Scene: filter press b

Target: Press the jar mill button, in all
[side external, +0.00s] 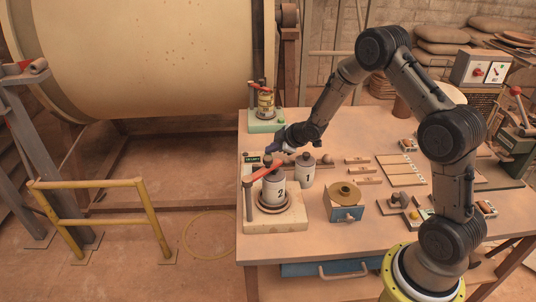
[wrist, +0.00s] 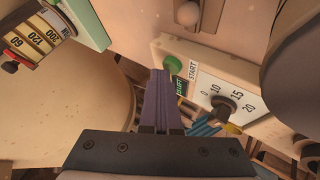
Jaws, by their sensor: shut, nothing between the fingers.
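My gripper (wrist: 160,74) is shut and empty. In the wrist view its purple fingertips are beside a round green button (wrist: 173,64) with a START label (wrist: 193,72). I cannot tell whether they touch. The button is on a cream panel (wrist: 240,76) with a black dial (wrist: 226,104) numbered from 0 to 20. In the side view my gripper (side external: 273,148) is low over the back of a cream machine (side external: 290,221). Jar 2 (side external: 273,188) stands on that machine under a red clamp arm (side external: 264,170). The button is not clear in the side view.
Jar 1 (side external: 304,172) stands just right of jar 2. A green-based device (side external: 266,125) is behind my gripper. A blue box with a brass top (side external: 345,205), small wooden blocks (side external: 358,160) and a slatted board (side external: 401,170) lie to the right. A large drum (side external: 150,55) is behind left.

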